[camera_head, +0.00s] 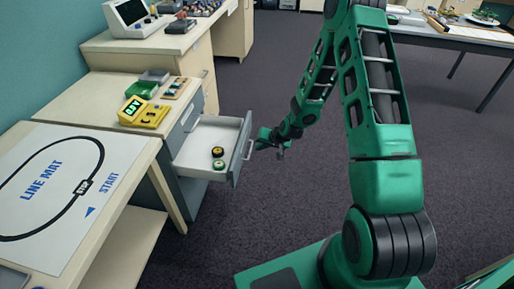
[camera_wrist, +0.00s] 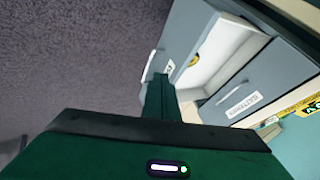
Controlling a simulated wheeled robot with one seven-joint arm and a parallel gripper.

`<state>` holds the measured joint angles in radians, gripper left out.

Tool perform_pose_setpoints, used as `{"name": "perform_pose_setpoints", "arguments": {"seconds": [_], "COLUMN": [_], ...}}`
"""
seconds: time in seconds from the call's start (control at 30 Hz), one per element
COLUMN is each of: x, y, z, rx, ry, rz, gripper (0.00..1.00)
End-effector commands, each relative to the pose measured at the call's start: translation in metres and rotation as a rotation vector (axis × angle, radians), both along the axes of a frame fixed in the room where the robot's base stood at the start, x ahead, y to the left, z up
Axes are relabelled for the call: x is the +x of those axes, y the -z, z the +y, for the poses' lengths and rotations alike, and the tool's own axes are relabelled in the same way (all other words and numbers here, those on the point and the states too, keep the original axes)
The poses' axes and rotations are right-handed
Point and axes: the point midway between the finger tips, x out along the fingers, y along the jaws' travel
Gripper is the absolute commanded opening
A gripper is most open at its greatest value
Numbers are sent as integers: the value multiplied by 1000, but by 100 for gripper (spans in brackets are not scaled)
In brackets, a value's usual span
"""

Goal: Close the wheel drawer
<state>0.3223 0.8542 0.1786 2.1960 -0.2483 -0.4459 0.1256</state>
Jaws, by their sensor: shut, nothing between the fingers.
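The wheel drawer (camera_head: 207,140) is pulled open from the grey cabinet (camera_head: 187,126), with a white inside and a grey front (camera_head: 241,152).
A yellow meter (camera_head: 144,113), a green tray (camera_head: 142,89) and small parts lie on the cabinet top. The line mat table (camera_head: 140,150) stands in front of the cabinet, near the drawer's side. Carpet (camera_head: 275,95) is clear right of the drawer. Another table (camera_head: 440,38) stands at the back right.

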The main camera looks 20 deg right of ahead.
Motion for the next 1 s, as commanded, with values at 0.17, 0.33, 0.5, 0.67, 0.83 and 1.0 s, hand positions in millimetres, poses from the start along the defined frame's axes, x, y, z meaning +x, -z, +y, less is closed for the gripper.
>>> {"name": "perform_pose_setpoints", "arguments": {"seconds": [0.17, 0.33, 0.5, 0.67, 0.83, 1.0], "x": [18, 35, 51, 59, 62, 63], "y": [27, 52, 61, 62, 61, 61], "z": [8, 14, 30, 44, 51, 51], "rx": [0, -1, -2, -2, -1, -2], "ry": [-2, -2, -5, -4, -2, -1], "rz": [2, 3, -1, 1, 2, 2], "gripper": [0, 0, 0, 0, 0, 0]}}
